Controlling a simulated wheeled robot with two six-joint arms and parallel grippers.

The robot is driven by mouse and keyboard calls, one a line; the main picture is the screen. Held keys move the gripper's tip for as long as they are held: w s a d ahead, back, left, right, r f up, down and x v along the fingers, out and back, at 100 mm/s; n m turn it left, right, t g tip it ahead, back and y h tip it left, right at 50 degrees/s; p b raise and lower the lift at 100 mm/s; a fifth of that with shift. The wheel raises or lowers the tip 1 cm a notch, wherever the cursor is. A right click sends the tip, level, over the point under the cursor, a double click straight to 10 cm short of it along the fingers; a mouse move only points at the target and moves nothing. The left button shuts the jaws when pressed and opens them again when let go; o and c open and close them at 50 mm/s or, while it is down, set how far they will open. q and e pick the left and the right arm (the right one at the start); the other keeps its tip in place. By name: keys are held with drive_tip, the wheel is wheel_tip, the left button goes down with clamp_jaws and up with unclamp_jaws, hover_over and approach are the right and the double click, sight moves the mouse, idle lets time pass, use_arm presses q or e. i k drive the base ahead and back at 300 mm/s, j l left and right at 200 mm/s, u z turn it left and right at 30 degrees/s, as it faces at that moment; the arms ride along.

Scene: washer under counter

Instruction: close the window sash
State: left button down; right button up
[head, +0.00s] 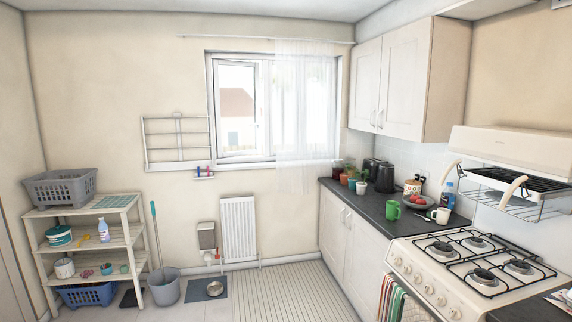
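The window (208,110) is in the far wall, left of the wall cupboards. Its white-framed left sash (258,108) appears to stand slightly ajar, with its frame at an angle to the outer frame; the exact gap is hard to tell from here. A sheer white curtain (303,110) hangs over the right part of the window and hides that side. No handle can be made out clearly. Neither of my grippers shows in the head view.
A wall drying rack (178,137) is left of the window, with a small shelf (204,178) below. A radiator (239,229) stands under the window. Shelves (93,238), a mop bucket (164,287), the counter (372,202) and the stove (470,270) flank the striped mat (285,290).

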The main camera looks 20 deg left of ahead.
sight(216, 63)
drive_tip(key=i+j+u, duration=0.3)
drive_tip(key=i, duration=0.9)
drive_tip(key=i+j+u, duration=0.1)
drive_tip(key=i+u, duration=0.25)
drive_tip(key=i, duration=0.9)
drive_tip(key=i+z, duration=0.1)
drive_tip(key=i, duration=0.4)
drive_tip(key=i+j+z, duration=0.1)
drive_tip(key=i, duration=0.45)
drive_tip(key=i+j+z, duration=0.1)
drive_tip(key=i, duration=0.4)
drive_tip(key=i+j, duration=0.2)
drive_tip(key=i, duration=0.3)
drive_tip(key=i+j+z, duration=0.15)
drive_tip(key=i, duration=0.4)
